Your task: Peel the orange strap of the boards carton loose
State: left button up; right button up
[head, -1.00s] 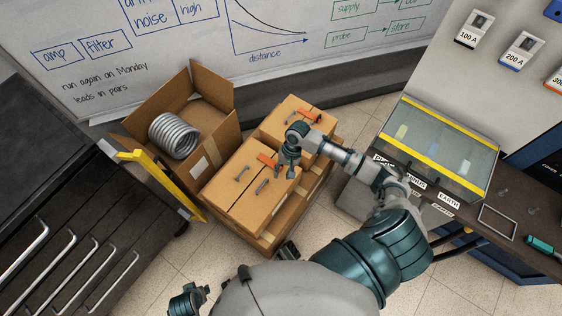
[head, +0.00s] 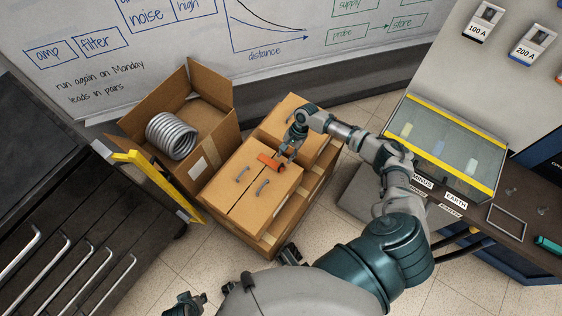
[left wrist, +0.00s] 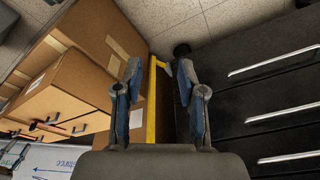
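Two closed cardboard cartons stand one behind the other in the head view, a front carton (head: 232,196) and a rear carton (head: 277,124). I cannot tell by any label which is the boards carton. An orange strap (head: 268,161) lies across the front carton's top near its rear edge. My right gripper (head: 286,157) points down at the strap's right end, touching or just above it. Whether its fingers are shut on the strap is too small to tell. In the left wrist view my left gripper (left wrist: 158,92) is open with nothing between its fingertips.
An open carton (head: 212,118) holding a grey coil (head: 172,136) stands left of the closed cartons. A yellow-edged panel (head: 150,172) stands before it, beside dark drawers (head: 70,235). A glass-lidded case (head: 440,142) is on the right bench. Grey handles (head: 263,187) lie on the front carton.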

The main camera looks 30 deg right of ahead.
aim_at(282, 164)
jog(key=shift+x, duration=1.1)
jog(key=shift+b+x, duration=0.4)
jog(key=shift+x, duration=0.5)
jog(key=shift+a+f, duration=0.15)
jog(key=shift+f, duration=0.15)
pick_arm(q)
jog(key=w, duration=0.1)
jog(key=w+t, duration=0.1)
jog(key=w+d+r, duration=0.1)
jog(key=shift+r+t, duration=0.1)
jog(key=shift+t, duration=0.3)
jog(key=shift+s, duration=0.1)
pick_arm(e)
jog(key=shift+c, duration=0.2)
jog(key=shift+r, duration=0.1)
grip_shut()
